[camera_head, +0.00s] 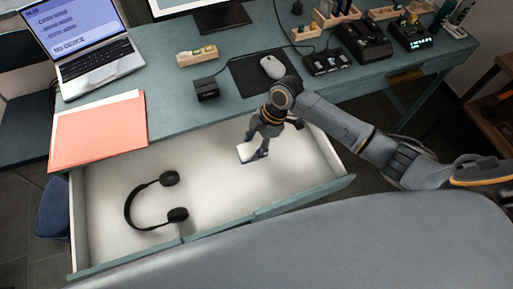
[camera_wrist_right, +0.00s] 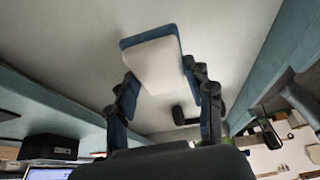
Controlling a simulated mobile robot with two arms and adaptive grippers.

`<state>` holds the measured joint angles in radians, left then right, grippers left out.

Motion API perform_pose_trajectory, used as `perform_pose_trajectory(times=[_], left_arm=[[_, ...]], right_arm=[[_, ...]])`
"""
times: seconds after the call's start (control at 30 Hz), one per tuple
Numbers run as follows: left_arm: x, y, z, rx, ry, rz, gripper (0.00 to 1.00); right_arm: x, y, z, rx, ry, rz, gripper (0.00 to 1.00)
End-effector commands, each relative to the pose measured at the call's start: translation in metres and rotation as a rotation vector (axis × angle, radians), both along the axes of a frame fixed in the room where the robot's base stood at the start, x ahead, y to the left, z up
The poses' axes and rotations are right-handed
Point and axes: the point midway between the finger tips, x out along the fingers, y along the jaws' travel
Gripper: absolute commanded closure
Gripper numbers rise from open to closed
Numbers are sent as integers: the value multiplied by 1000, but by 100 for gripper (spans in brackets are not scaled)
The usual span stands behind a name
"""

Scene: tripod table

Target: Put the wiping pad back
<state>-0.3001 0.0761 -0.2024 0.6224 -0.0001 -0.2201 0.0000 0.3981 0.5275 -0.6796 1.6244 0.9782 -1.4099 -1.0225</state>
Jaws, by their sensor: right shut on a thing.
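The wiping pad (camera_head: 246,153), white with a blue edge, is inside the open drawer (camera_head: 302,192) of the desk. My right gripper (camera_head: 257,148) reaches down into the drawer and is shut on the pad. In the right wrist view the pad (camera_wrist_right: 152,62) sits between the two fingertips of the right gripper (camera_wrist_right: 158,78). I cannot tell whether the pad touches the drawer floor. My left gripper is not in view.
Black headphones (camera_head: 134,207) lie in the left part of the drawer. The drawer floor between them and the pad is clear. On the desk above are orange folders (camera_head: 98,130), a laptop (camera_head: 85,45), a small black box (camera_head: 206,89) and a mouse (camera_head: 273,67) on a dark mat.

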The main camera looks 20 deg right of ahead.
Motion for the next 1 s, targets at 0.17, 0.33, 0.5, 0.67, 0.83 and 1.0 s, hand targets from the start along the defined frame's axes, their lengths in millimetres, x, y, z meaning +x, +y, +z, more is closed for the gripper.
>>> perform_pose_trajectory(times=[0.17,0.33,0.5,0.67,0.83,1.0], left_arm=[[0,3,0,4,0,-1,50],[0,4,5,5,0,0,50],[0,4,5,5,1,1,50],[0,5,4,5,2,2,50],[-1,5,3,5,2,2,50],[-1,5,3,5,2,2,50]], right_arm=[[4,-11,-14,0,3,-4,73],[4,-9,-37,1,1,-3,73],[4,-9,-42,1,-2,-1,73],[4,-9,-42,0,-2,-1,73],[4,-9,-44,0,-2,-1,34],[4,-9,-44,0,-1,-2,25]])
